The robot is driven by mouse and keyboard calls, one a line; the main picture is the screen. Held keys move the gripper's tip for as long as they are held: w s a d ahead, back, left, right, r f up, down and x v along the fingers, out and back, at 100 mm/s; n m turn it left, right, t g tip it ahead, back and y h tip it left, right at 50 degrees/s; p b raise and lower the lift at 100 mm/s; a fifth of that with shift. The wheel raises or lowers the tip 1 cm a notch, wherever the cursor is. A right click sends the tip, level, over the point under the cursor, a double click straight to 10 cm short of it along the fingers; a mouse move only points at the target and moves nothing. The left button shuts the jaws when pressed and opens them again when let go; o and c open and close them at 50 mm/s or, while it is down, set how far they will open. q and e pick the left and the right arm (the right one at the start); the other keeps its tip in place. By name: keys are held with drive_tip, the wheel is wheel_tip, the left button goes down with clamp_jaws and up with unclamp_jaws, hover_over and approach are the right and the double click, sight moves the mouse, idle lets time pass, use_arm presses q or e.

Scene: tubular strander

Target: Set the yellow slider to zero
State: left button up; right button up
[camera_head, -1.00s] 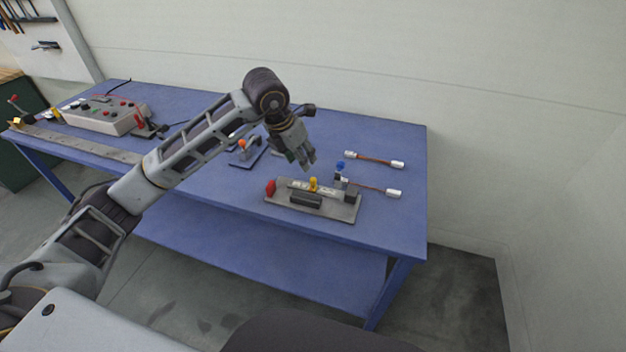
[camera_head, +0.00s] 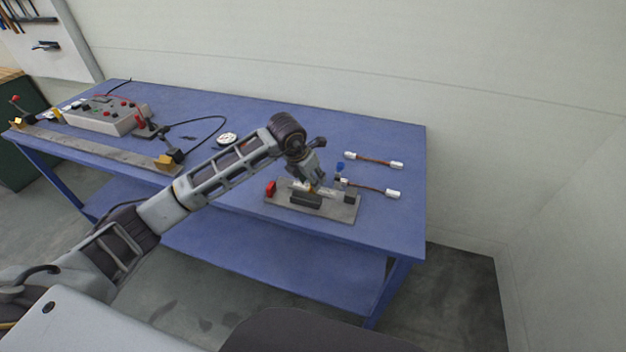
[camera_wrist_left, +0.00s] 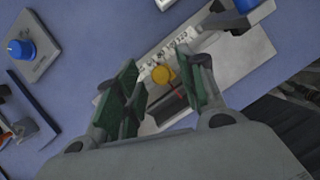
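The yellow slider (camera_wrist_left: 162,75) shows in the left wrist view as a round yellow knob beside a pale scale strip (camera_wrist_left: 170,48) with dark markings. My left gripper (camera_wrist_left: 160,92) is open, with its green-padded fingers on either side of the knob; I cannot tell whether either touches it. In the head view my left gripper (camera_head: 319,184) is low over the grey slider plate (camera_head: 340,212), and the yellow knob is largely hidden by it. A red part (camera_head: 270,188) is at the plate's left end and a black block (camera_head: 306,200) at its front. My right gripper is not in view.
Two cables with white ends (camera_head: 373,160) lie behind and right of the plate on the blue table (camera_head: 390,225). A blue knob (camera_wrist_left: 20,49) on a grey base is left in the wrist view. A control box (camera_head: 104,115) stands far left. The table's front edge is close.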

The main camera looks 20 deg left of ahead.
use_arm(q)
drive_tip(key=shift+x, duration=1)
clamp_jaws()
